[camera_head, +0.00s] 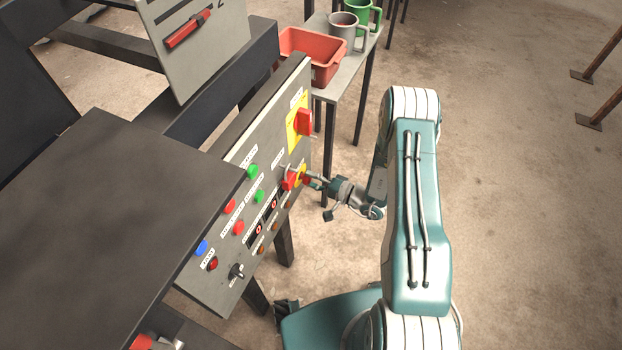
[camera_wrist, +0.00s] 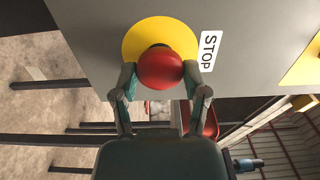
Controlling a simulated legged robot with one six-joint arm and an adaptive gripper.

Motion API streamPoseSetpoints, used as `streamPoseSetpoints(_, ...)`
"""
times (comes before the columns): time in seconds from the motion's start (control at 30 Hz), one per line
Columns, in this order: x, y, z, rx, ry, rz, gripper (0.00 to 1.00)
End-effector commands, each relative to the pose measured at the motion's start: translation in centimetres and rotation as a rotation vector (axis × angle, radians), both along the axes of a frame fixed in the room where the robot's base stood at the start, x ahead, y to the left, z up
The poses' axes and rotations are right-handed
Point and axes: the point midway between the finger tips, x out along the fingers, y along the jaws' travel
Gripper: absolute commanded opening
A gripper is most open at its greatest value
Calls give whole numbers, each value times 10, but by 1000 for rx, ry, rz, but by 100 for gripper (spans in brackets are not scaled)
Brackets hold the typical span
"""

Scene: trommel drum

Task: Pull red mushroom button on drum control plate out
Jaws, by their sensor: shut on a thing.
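The red mushroom button (camera_wrist: 160,68) sits on a yellow disc (camera_wrist: 136,36) beside a STOP label (camera_wrist: 209,50) in the wrist view. My gripper (camera_wrist: 160,80) has one finger on each side of the button and is shut on it. In the head view the button (camera_head: 290,180) is on the grey control plate (camera_head: 230,160), near its right edge, with my gripper (camera_head: 308,180) at it, reaching in from the right. The fingers partly hide the button and its yellow disc there.
A red rotary switch on yellow (camera_head: 303,122) is above the button. Several small coloured buttons, such as a green one (camera_head: 252,171), are to the left. A side table holds a red bin (camera_head: 315,55) and mugs (camera_head: 345,28). Floor at the right is clear.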

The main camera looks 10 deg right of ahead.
Motion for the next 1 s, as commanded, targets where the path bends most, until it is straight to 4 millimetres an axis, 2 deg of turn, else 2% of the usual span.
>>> streamPoseSetpoints(1.0,-12,-14,-5,-2,15,-3,16)
